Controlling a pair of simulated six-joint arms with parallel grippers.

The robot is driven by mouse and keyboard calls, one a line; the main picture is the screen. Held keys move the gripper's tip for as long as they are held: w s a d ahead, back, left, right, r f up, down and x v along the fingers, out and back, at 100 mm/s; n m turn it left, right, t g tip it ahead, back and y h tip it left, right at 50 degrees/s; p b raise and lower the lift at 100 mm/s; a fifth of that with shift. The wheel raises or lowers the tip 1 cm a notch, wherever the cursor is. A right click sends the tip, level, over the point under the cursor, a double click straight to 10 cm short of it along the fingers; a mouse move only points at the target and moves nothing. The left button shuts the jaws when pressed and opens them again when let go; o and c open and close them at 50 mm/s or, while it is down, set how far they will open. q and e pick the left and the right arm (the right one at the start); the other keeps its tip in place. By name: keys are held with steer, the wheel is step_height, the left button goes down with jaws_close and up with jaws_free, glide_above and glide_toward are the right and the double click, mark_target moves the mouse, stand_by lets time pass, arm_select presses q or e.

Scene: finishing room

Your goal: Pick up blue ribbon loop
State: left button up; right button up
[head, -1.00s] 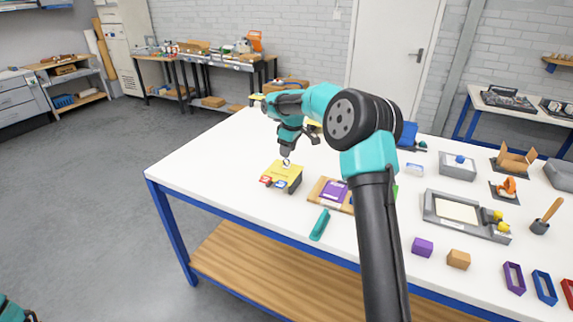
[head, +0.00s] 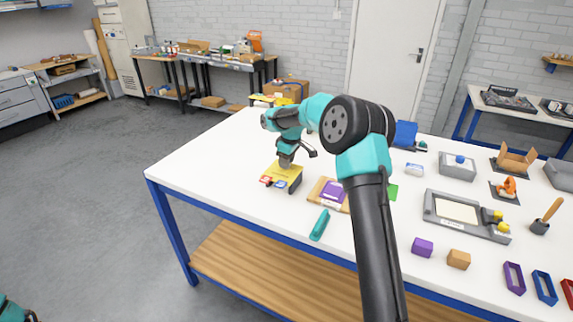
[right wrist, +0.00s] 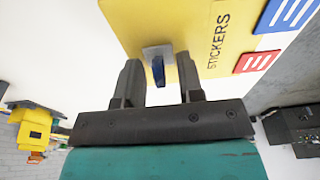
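A blue open rectangular loop (head: 544,287) stands on the table at the lower right in the head view, between a purple loop (head: 513,278) and a red one (head: 568,292). My right gripper (head: 286,163) is far from them, pointing down over a yellow stickers box (head: 293,178). In the right wrist view its fingers (right wrist: 160,78) are open. A small dark blue piece (right wrist: 158,69) on a pale square sits between them on the box, apart from both fingers; I cannot tell what it is. My left gripper is out of view; only a bit of my left arm shows.
A wooden board with a purple square (head: 333,192) and a teal handle-like item (head: 320,224) lie near the box. A grey tray (head: 455,212), purple block (head: 422,246) and orange block (head: 459,259) stand farther right. The table's left end (head: 195,165) is clear.

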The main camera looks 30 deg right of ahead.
jaws_close()
steer(key=shift+r, duration=0.15)
steer(key=shift+r, duration=1.75)
steer(key=s+a+r, duration=0.1)
steer(key=s+a, duration=0.7)
steer(key=s, duration=0.5)
steer(key=shift+s+a, duration=0.2)
steer(key=shift+s, duration=0.15)
steer(key=shift+r, duration=0.1)
steer(key=d+f, duration=0.1)
steer(key=d, duration=0.5)
steer(key=s+d, duration=0.1)
steer(key=d, duration=0.5)
steer(key=d+f, duration=0.1)
steer(key=d, duration=0.5)
steer(key=shift+s+d+f, duration=0.3)
steer(key=shift+s, duration=0.05)
